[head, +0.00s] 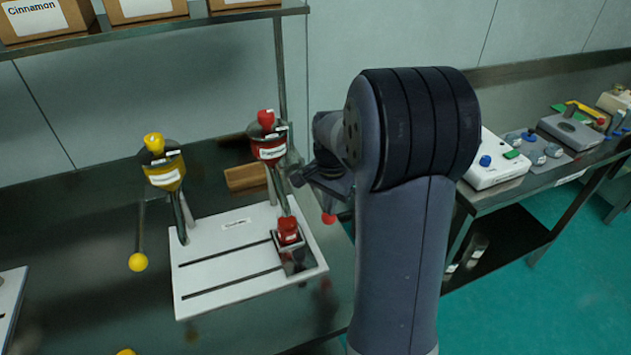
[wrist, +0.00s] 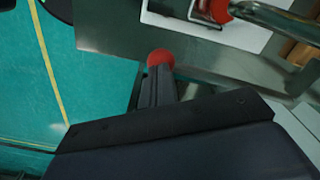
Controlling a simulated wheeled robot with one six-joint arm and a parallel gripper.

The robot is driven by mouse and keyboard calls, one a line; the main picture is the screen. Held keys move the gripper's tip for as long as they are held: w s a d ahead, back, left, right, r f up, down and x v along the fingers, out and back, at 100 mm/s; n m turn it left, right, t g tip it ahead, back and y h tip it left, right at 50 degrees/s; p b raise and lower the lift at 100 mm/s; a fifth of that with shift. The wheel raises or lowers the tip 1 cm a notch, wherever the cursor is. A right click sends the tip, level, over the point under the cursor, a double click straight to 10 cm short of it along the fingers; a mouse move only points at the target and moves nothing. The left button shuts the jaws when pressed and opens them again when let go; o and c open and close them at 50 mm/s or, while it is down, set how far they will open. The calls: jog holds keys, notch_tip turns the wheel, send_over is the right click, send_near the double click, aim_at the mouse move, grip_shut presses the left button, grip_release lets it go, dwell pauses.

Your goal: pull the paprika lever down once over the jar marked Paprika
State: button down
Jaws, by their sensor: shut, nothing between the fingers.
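The red dispenser (head: 268,148) stands behind a white plate. Its label is too small to read. Its lever's red ball (head: 328,217) shows just below my gripper (head: 298,180) in the head view. In the wrist view the ball (wrist: 160,57) appears right at the tips of my shut gripper (wrist: 159,72). I cannot tell whether they touch. The lever's rod is mostly hidden by my arm.
A yellow dispenser (head: 163,170) with a yellow lever ball (head: 138,262) stands to the left. The white plate (head: 215,290) has two dark slots. A shelf (head: 150,36) with boxes is above. A bench with control boxes (head: 495,165) is at the right.

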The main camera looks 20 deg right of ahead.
notch_tip(320, 180, up, 9)
jog(key=p, duration=0.6)
jog(key=shift+p, duration=0.35)
dwell(0.4)
